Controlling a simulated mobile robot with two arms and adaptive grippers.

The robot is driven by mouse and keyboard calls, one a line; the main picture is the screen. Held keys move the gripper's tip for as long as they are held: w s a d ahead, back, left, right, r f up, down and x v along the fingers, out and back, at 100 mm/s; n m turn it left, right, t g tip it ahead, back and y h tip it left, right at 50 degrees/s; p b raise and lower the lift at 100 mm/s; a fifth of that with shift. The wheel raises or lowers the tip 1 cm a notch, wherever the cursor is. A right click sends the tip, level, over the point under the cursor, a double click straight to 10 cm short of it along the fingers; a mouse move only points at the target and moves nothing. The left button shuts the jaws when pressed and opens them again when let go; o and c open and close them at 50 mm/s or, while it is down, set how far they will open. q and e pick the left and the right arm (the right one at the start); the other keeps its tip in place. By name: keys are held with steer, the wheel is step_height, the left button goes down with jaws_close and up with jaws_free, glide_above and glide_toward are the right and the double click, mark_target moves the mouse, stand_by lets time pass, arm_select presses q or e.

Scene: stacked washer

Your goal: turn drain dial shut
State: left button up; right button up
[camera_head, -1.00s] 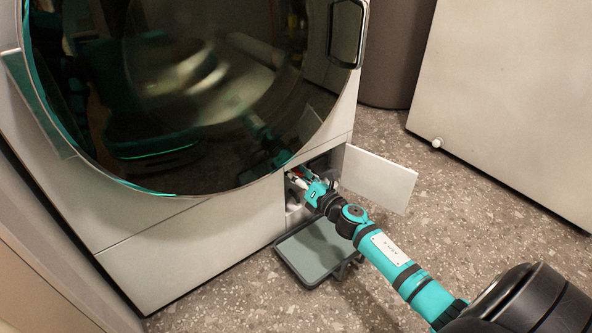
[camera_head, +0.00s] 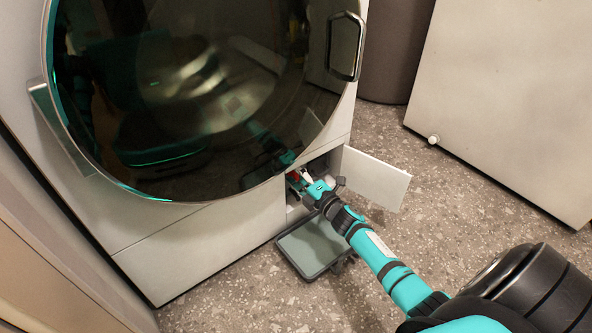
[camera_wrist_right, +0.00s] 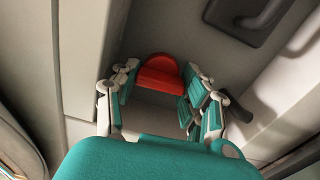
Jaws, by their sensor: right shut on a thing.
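The red drain dial (camera_wrist_right: 160,76) shows between the fingers in the right wrist view, with its rounded top clear of them. In the head view only a small red patch of the dial (camera_head: 294,176) shows inside the open compartment (camera_head: 322,163) at the washer's lower right. My right gripper (camera_head: 299,179) reaches into the compartment and is shut on the dial. In the wrist view its fingers (camera_wrist_right: 160,88) stand on either side of the dial. My left gripper is not in view.
The compartment's white door (camera_head: 376,180) stands open just right of my right arm. A grey tray (camera_head: 312,247) lies below the opening, under the arm. The large dark washer door (camera_head: 200,100) is above. Speckled floor (camera_head: 480,205) is clear to the right.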

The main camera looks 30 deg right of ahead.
steer(key=shift+m, duration=0.6)
steer(key=shift+c, duration=0.2)
steer(key=o, duration=0.9)
steer(key=shift+s, duration=0.1)
steer(key=s, duration=0.8)
steer(key=s+d, duration=0.1)
steer(key=s, duration=0.3)
steer(key=shift+w, duration=0.1)
